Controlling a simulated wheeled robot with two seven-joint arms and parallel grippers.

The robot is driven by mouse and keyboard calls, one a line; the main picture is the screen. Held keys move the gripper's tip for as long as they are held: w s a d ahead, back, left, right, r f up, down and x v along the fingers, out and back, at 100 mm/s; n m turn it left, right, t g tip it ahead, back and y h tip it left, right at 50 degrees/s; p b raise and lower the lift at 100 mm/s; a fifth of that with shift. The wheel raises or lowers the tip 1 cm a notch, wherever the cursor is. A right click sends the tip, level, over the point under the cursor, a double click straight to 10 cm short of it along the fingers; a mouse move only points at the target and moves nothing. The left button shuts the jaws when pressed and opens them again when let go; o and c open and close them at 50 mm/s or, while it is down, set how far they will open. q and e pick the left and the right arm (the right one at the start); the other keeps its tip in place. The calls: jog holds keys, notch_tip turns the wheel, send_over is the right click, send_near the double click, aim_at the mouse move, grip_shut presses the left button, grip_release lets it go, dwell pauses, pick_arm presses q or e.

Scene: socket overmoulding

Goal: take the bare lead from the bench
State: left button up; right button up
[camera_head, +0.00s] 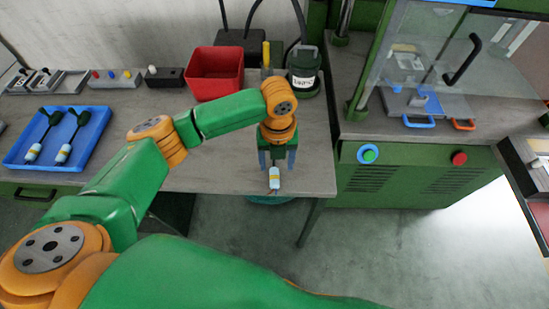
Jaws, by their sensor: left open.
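The bare lead (274,181) lies near the front edge of the grey bench (230,178). Its visible end is a small white and yellow piece with thin tips pointing toward the edge; the rest is hidden under my gripper. My left gripper (277,163) is above the bench and points down, its two grey-blue fingers apart. The lead shows between and just in front of the fingers. I cannot tell whether they touch it. My right gripper is not in view.
A blue tray (92,150) with two dark-green-ended leads lies at left. A green machine (420,170) with blue and red handles stands at right.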

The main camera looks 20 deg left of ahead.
aim_at(274, 174)
pick_arm(q)
jog(key=f, duration=0.5)
jog(key=shift+a+f+p, duration=0.25)
jog(key=shift+a+p, duration=0.05)
grip_shut()
jog(key=shift+r, duration=0.1)
